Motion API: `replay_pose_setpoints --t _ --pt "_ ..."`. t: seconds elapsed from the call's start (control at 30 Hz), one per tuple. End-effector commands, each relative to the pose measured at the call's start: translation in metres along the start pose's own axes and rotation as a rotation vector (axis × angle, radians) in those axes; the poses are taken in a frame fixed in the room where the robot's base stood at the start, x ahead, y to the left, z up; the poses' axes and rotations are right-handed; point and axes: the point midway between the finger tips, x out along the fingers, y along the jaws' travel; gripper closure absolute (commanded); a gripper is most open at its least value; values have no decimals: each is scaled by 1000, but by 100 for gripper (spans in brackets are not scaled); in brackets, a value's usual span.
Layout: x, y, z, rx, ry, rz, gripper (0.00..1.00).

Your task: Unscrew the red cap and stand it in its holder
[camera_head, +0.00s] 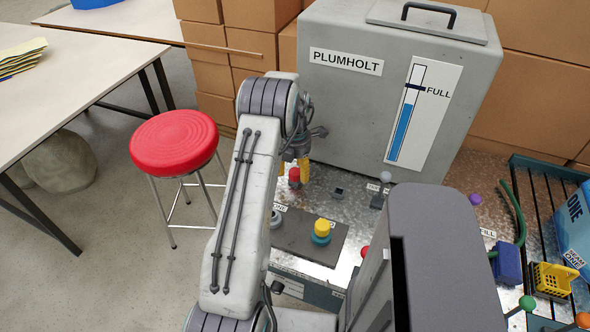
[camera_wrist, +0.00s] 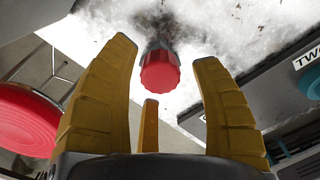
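The red cap (camera_head: 294,174) shows just left of my yellow gripper fingers (camera_head: 304,170), below the grey tank's front. In the wrist view the red cap (camera_wrist: 160,72) is ribbed and sits on a dark grey fitting. It appears between the tips of my spread gripper fingers (camera_wrist: 163,50), beyond them, with nothing held. A third finger shows low in the middle. A small dark socket-like piece (camera_head: 338,193) stands on the metal top to the right; I cannot tell whether it is the cap's holder.
A large grey PLUMHOLT tank (camera_head: 330,105) stands behind. A dark plate with a yellow-and-teal knob (camera_head: 322,230) lies in front. A red stool (camera_head: 174,142) is at left. A yellow basket (camera_head: 553,280) and blue container (camera_head: 577,222) are at right.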

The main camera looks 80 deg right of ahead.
Motion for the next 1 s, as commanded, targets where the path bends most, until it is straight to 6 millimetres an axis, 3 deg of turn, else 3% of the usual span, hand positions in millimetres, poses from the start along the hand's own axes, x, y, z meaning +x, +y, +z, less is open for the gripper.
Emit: replay_pose_setpoints --t 0.37,0.8,1.0 --pt "-11 1 1 0 -2 2 41" --pt "-82 1 1 0 -4 3 41" --pt "-106 0 1 0 -2 2 41"
